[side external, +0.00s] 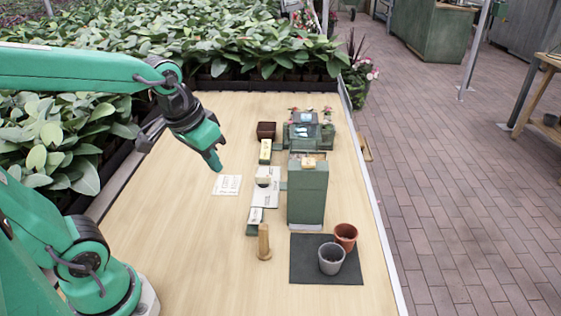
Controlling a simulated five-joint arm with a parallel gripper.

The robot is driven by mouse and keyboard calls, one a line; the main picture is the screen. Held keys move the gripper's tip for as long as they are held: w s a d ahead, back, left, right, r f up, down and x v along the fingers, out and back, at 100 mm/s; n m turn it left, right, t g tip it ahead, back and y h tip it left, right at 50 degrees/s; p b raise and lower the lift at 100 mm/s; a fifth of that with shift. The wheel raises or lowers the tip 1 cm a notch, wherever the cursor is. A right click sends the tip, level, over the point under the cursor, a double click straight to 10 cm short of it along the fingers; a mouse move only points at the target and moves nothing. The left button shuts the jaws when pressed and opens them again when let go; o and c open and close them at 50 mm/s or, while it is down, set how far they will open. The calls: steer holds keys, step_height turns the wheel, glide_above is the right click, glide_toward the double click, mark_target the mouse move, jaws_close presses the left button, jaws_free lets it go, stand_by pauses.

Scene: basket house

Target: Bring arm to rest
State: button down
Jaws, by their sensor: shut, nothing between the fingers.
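My gripper (217,161) hangs at the end of my green arm, over the left-middle part of the wooden table (180,235). Its fingers are shut with nothing between them and point down. It is above and just behind a white card with print (227,185) lying on the table. Its exact height over the card is hard to tell.
A green box (307,197) stands right of my gripper, with small boxes and cards around it. A wooden peg (263,243) stands in front. A terracotta pot (346,234) and a grey pot (331,258) sit on a dark mat (305,273). The table's left side is clear.

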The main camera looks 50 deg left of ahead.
steer(key=shift+m+t, duration=0.4)
steer(key=shift+t, duration=0.4)
steer(key=shift+s+d+r, duration=0.15)
steer(key=shift+s+r, duration=0.1)
steer(key=shift+s, duration=0.65)
steer(key=shift+s+d+r, duration=0.1)
steer(key=shift+s+r, duration=0.1)
steer(key=shift+s, duration=0.7)
steer(key=shift+s+d+r, duration=0.15)
steer(key=shift+s+r, duration=0.1)
steer(key=shift+s, duration=0.65)
